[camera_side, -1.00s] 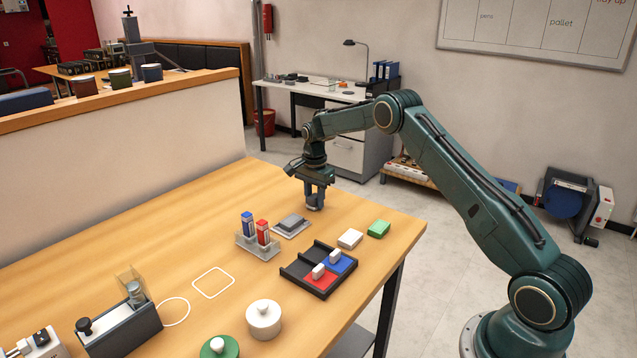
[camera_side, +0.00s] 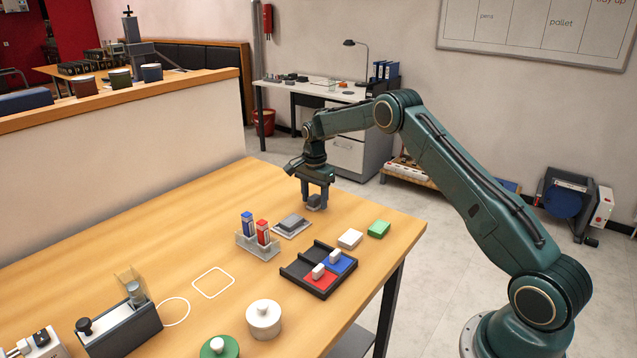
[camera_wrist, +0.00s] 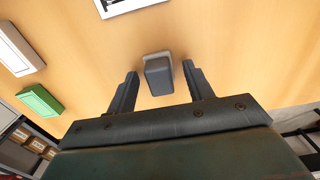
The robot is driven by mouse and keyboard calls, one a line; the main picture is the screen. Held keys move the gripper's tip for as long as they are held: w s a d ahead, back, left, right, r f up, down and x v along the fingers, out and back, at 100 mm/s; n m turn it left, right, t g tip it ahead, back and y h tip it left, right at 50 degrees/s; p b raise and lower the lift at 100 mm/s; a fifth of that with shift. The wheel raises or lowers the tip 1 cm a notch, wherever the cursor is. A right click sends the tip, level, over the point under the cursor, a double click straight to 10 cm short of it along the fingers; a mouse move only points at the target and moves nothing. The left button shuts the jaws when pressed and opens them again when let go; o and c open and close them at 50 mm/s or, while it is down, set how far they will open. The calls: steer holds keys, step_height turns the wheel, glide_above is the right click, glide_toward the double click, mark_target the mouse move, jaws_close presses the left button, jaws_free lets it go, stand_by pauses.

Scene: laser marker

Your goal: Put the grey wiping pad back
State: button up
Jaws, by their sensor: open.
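The grey wiping pad (camera_side: 314,202) is a small dark grey block with a paler lower part. It sits on the table at the far side. In the wrist view the pad (camera_wrist: 158,76) lies between my fingers, with a gap on each side. My gripper (camera_side: 314,202) is open, pointing down around the pad; its fingertips also show in the wrist view (camera_wrist: 160,76). A pale flat tray (camera_side: 303,228) with a dark grey block on it lies just in front of the pad in the side view.
A stand with a blue and a red marker (camera_side: 258,253) is left of the tray. A black divided tray (camera_side: 292,273) holds a red and a blue block. White (camera_side: 350,238) and green (camera_side: 379,229) blocks lie to the right. A white outlined square (camera_side: 213,282) marks bare table.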

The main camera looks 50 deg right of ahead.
step_height(320, 180, up, 12)
stand_by(0.6)
stand_by(0.5)
step_height(320, 180, up, 12)
steer(key=n+t, duration=0.2)
steer(key=n, duration=0.3)
glide_above(314, 198)
steer(key=s+a, duration=0.7)
steer(key=s+a+r+n, duration=0.4)
steer(key=s+a+r, duration=0.2)
steer(key=s, duration=0.4)
steer(key=s+a+f+n+t, duration=0.1)
steer(key=s+a+f+n, duration=0.1)
steer(key=s, duration=0.9)
steer(key=s+a+f+n+t, duration=0.2)
steer(key=s+a+n, duration=0.3)
steer(key=s, duration=0.6)
steer(key=shift+s+a+f+n+t, duration=0.15)
steer(key=shift+s+f+n+t, duration=0.2)
steer(key=shift+f+n, duration=0.5)
